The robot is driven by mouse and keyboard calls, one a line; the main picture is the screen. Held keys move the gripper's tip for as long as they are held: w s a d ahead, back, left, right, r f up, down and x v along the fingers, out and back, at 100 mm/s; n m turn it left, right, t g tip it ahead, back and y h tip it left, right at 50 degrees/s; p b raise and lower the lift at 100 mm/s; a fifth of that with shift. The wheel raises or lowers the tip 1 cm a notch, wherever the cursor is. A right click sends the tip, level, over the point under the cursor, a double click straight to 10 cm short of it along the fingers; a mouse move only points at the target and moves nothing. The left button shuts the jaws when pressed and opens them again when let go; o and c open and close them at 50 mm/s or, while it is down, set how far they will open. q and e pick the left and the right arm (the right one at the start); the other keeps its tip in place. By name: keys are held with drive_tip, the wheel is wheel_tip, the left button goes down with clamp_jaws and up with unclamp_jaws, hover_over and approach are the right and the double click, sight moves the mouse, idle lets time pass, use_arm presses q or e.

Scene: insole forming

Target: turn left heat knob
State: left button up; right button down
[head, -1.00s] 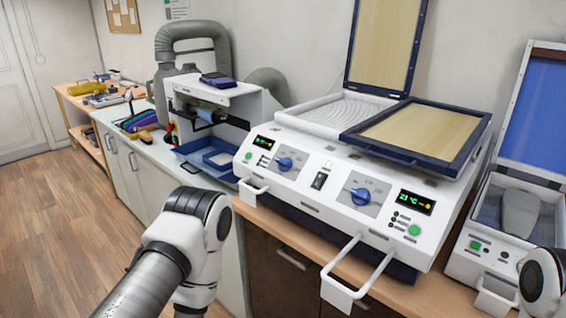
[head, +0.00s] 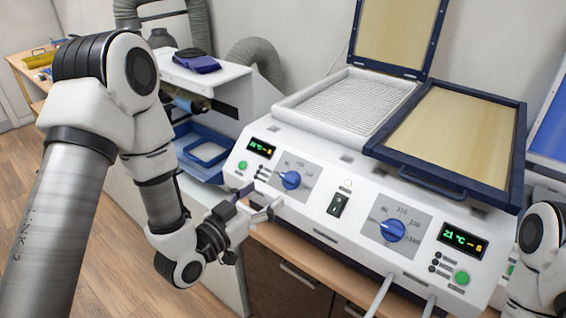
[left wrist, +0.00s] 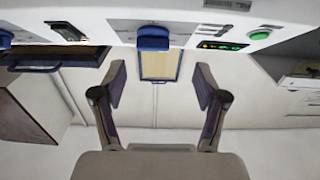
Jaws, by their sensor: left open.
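The left heat knob (head: 291,180) is a blue dial on the left of the white machine's sloping front panel. My left gripper (head: 262,198) is open and empty, just in front and to the left of this knob, apart from it. In the left wrist view the picture looks upside down. There the blue knob (left wrist: 153,38) is near the top middle, between and beyond the two spread fingers (left wrist: 160,75).
A second blue knob (head: 392,230) is right of a black switch (head: 338,205). Two displays (head: 261,148) (head: 463,240) and green buttons flank the knobs. A blue-framed panel (head: 450,135) is above the machine's right side. A blue tray (head: 203,150) stands at left.

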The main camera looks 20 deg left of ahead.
sight(287, 179)
use_arm(q)
drive_tip(key=p+x, duration=0.1)
drive_tip(key=x, duration=0.1)
drive_tip(key=p+x, duration=0.1)
drive_tip(key=x, duration=0.2)
drive_tip(key=p+x, duration=0.1)
drive_tip(key=x, duration=0.1)
drive_tip(key=shift+d+r, duration=0.15)
drive_tip(key=shift+d, duration=0.2)
drive_tip(key=shift+s+d+r, duration=0.2)
drive_tip(key=shift+s, duration=0.1)
drive_tip(key=shift+c, duration=0.4)
drive_tip(key=shift+w+a+f, duration=0.1)
drive_tip(key=c, duration=1.1)
use_arm(e)
drive_tip(key=r, duration=0.3)
drive_tip(key=shift+s+d+r, duration=0.2)
drive_tip(key=shift+s+r, duration=0.05)
drive_tip(key=shift+s, duration=0.15)
